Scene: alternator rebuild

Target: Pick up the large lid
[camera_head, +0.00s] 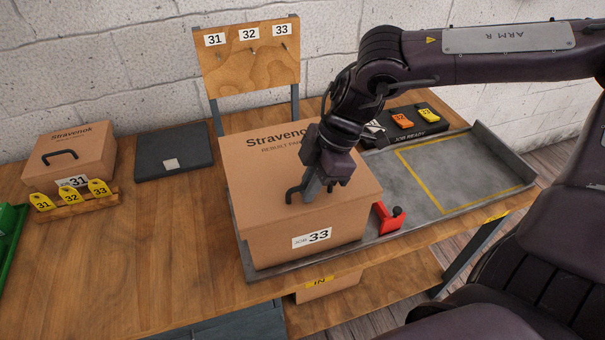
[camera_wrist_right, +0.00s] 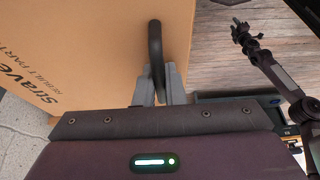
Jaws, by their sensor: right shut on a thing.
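The large lid (camera_head: 262,165) is the brown cardboard top of the big box, printed "Stravenok", with a dark bar handle. The box (camera_head: 282,251) below carries a "JOB 33" label and stands on the left part of the grey metal tray. My right gripper (camera_head: 318,187) is over the lid and shut on its handle (camera_head: 292,193). In the right wrist view the handle (camera_wrist_right: 155,45) runs between the fingers (camera_wrist_right: 160,88), with the lid (camera_wrist_right: 95,50) behind. The fingers hide part of the handle. A dark jointed arm with a small end (camera_wrist_right: 245,33) shows there, probably my left; its jaws are unclear.
A smaller box (camera_head: 75,155) labelled 31 stands left behind yellow tags. A dark flat pad (camera_head: 172,150) lies between the boxes. A red clamp (camera_head: 388,219) sits close to the large box's right side. The tray's right part (camera_head: 450,170) is free.

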